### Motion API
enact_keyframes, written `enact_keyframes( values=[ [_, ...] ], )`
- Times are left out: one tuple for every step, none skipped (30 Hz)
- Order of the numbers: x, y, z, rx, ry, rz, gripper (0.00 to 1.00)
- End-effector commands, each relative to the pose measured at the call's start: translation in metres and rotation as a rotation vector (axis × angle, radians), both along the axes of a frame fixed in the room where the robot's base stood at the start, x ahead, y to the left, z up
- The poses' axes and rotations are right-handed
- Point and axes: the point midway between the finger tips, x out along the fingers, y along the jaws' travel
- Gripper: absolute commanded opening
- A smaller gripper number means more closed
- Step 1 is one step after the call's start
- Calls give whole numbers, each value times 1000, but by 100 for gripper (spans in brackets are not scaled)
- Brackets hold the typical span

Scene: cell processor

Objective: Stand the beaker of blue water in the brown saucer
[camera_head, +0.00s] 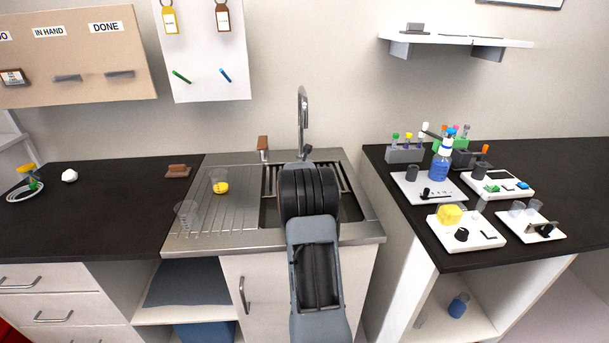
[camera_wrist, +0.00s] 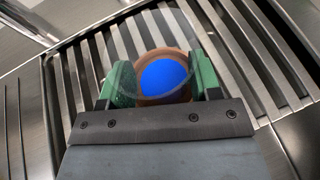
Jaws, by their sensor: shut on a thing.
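In the wrist view, a clear beaker (camera_wrist: 165,78) with blue water sits between the green pads of my gripper (camera_wrist: 158,78). The gripper is shut on it, one pad on each side, and I look down into its mouth. The brown saucer (camera_wrist: 163,51) shows as a round rim around and below the beaker, on the slatted metal grate. I cannot tell whether the beaker's base touches the saucer or hangs just above it. In the head view my arm hides the gripper, beaker and saucer over the sink.
The sink (camera_head: 352,213) has a slatted grate and a tall tap (camera_head: 302,110) behind. On the drainboard (camera_head: 205,225) at left stand a beaker of yellow liquid (camera_head: 221,187) and an empty clear beaker (camera_head: 186,217). Lab devices crowd the right counter (camera_head: 450,259).

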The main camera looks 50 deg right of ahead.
Motion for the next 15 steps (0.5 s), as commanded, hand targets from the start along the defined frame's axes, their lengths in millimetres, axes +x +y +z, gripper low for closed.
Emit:
enact_keyframes(
  values=[
    [0,0,-1,2,1,0,15],
    [0,0,-1,2,1,0,15],
    [0,0,-1,2,1,0,61],
    [0,0,-1,2,1,0,64],
    [0,0,-1,2,1,0,67],
    [0,0,-1,2,1,0,71],
    [0,0,-1,2,1,0,74],
    [0,0,-1,3,2,0,77],
    [0,0,-1,3,2,0,81],
    [0,0,-1,2,2,-1,83],
    [-1,0,-1,2,2,-1,86],
    [-1,0,-2,2,2,-1,87],
    [-1,0,-2,2,2,-1,87],
    [-1,1,-1,2,2,-1,87],
    [-2,2,-1,2,2,-1,87]
  ],
)
